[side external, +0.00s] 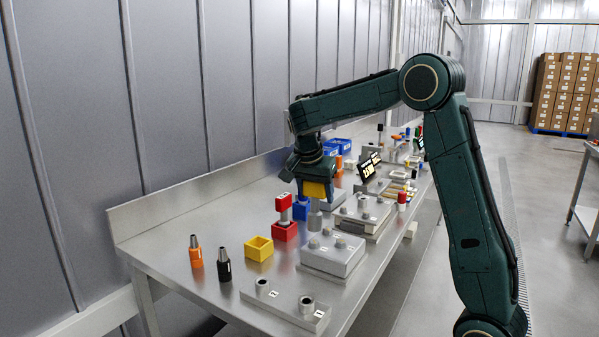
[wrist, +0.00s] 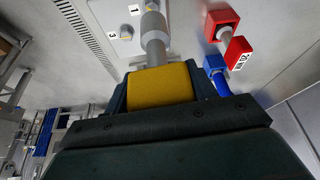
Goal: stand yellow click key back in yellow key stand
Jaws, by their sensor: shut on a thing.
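The yellow click key (side external: 316,190) is held in my gripper (side external: 315,184), its yellow block between the jaws and its grey shaft pointing down. In the wrist view the yellow block (wrist: 160,84) fills the space between the jaws, and the shaft reaches away over a plate marked 1 and 3. Whether the shaft's tip touches anything there, I cannot tell. The yellow key stand (side external: 259,248) is an open, empty square box on the bench, left of and nearer the camera than my gripper. It does not show in the wrist view.
A red key (side external: 284,202) stands in a red stand (side external: 284,231) between my gripper and the yellow stand. A blue stand (side external: 302,208) is close by my gripper. Grey plates with posts (side external: 333,253) lie to the right. Orange (side external: 195,251) and black (side external: 224,264) tapered pieces stand at left.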

